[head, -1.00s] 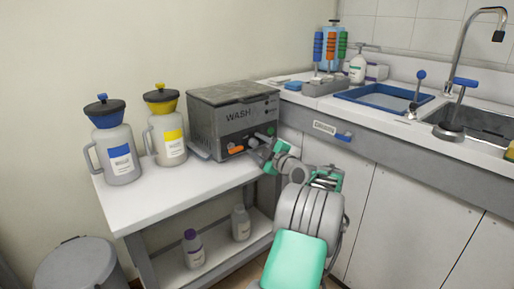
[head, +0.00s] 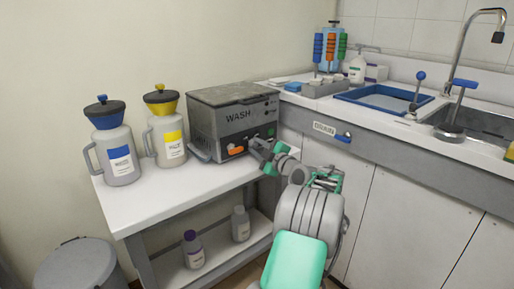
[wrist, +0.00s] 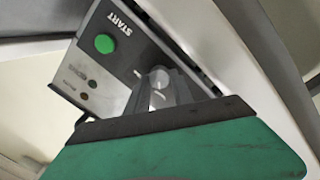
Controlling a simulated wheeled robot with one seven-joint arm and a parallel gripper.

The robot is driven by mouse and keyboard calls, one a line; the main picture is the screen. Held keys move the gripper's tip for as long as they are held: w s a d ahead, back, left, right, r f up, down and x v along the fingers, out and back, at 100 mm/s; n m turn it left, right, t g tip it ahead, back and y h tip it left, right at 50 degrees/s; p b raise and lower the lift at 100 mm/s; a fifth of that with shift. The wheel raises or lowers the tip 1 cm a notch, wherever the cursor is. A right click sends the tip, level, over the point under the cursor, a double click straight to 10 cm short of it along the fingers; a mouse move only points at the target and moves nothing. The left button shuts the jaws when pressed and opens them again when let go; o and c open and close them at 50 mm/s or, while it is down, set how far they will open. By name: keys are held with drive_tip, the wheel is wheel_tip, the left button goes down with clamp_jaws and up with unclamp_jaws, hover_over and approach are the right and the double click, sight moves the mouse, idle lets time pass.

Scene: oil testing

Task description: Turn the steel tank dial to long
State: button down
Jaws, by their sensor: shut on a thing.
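The steel tank (head: 232,118), a grey metal box marked WASH with a dark lid, stands at the back right end of the white side table. My gripper (head: 260,150) is at the lower right of its front panel, covering the dial there in the head view. In the wrist view, the panel shows a green START button (wrist: 104,43) and two small dark indicators. The grey dial (wrist: 160,77) is beside them, partly hidden by my gripper, which is shut on it. Its setting cannot be read.
A blue-labelled jug (head: 118,155) and a yellow-labelled jug (head: 168,140) stand left of the tank. The sink counter (head: 390,135) is close on the right.

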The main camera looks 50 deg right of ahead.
drive_tip(key=shift+m, duration=0.4)
drive_tip(key=m+p, duration=0.1)
drive_tip(key=m, duration=0.3)
drive_tip(key=shift+r, duration=0.2)
drive_tip(key=m+p, duration=0.3)
drive_tip(key=m, duration=0.1)
drive_tip(key=shift+d+r+m, duration=0.1)
drive_tip(key=shift+d+m, duration=0.05)
drive_tip(key=shift+m, duration=0.25)
drive_tip(key=m+y+p, duration=0.1)
drive_tip(key=m+p, duration=0.2)
drive_tip(key=m, duration=0.1)
drive_tip(key=shift+m+g+p, duration=0.3)
drive_tip(key=shift+m, duration=0.1)
drive_tip(key=shift+s+d+f+m+p, duration=0.1)
drive_tip(key=shift+f+m+p, duration=0.1)
drive_tip(key=shift+m+p, duration=0.9)
drive_tip(key=shift+m, duration=0.3)
drive_tip(key=c, duration=1.1)
unclamp_jaws()
